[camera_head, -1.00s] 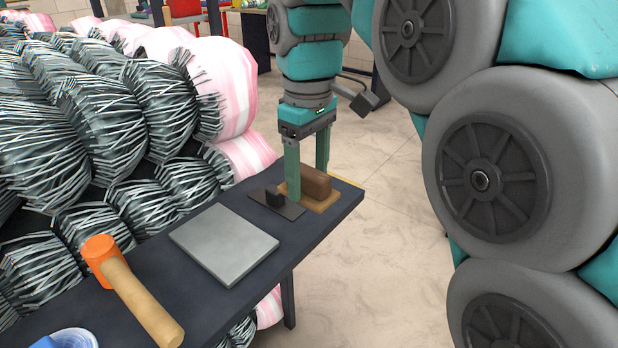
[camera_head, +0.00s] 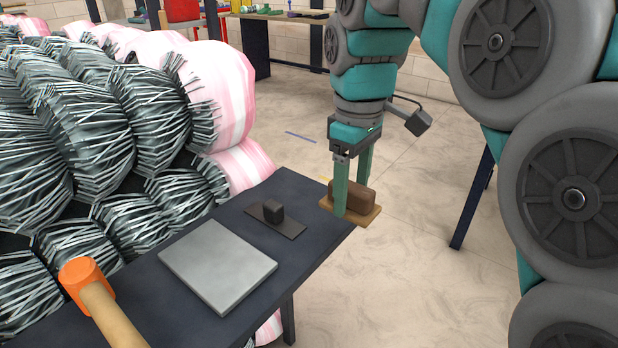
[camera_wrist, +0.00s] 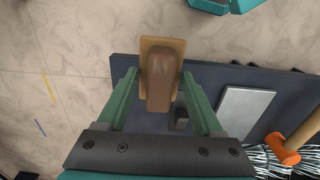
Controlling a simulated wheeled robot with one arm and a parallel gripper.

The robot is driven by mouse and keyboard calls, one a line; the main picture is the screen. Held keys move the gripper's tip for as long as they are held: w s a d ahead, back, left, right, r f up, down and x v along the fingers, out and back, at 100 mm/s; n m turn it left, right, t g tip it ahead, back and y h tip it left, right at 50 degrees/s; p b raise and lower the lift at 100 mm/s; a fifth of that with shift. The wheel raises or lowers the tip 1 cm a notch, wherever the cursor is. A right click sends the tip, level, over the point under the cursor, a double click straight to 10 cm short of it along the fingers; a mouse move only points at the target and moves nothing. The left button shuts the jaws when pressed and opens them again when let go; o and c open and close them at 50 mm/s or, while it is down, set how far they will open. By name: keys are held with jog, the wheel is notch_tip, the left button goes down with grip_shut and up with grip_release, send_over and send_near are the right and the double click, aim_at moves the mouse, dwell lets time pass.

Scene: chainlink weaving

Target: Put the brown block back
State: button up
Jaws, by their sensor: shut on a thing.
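The brown block (camera_head: 352,192) has a darker brown upper part on a flat tan base (camera_head: 368,217). My gripper (camera_head: 353,200) is shut on it, with one green finger on each side. The block is held by the right end of the dark table (camera_head: 290,185), its base reaching past the table edge in the head view. In the wrist view the block (camera_wrist: 160,85) lies between the two fingers, and its tan base extends beyond the table's edge. Part of the block is hidden by the near finger in the head view.
A small black block on a dark plate (camera_head: 290,226) is left of my gripper. A grey plate (camera_head: 218,265) and an orange-headed mallet (camera_head: 82,280) lie further left. Wire rolls (camera_head: 90,130) stand behind the table. Open floor (camera_head: 400,270) lies to the right.

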jog(key=w+a, duration=0.2)
jog(key=w, duration=0.1)
jog(key=w+a+p, duration=0.1)
jog(key=w+a, duration=0.1)
jog(key=w, duration=0.2)
jog(key=w+a+f, duration=0.1)
jog(key=w+a, duration=0.1)
jog(key=w, duration=0.1)
jog(key=shift+w+a+f, duration=0.1)
jog(key=shift+w+a, duration=0.2)
jog(key=shift+w, duration=0.05)
jog(key=shift+f+p, duration=0.55)
jog(key=shift+f, duration=0.95)
jog(key=shift+f, duration=0.15)
jog(key=shift+f, duration=0.15)
jog(key=o, duration=1.4)
jog(key=shift+o, duration=0.2)
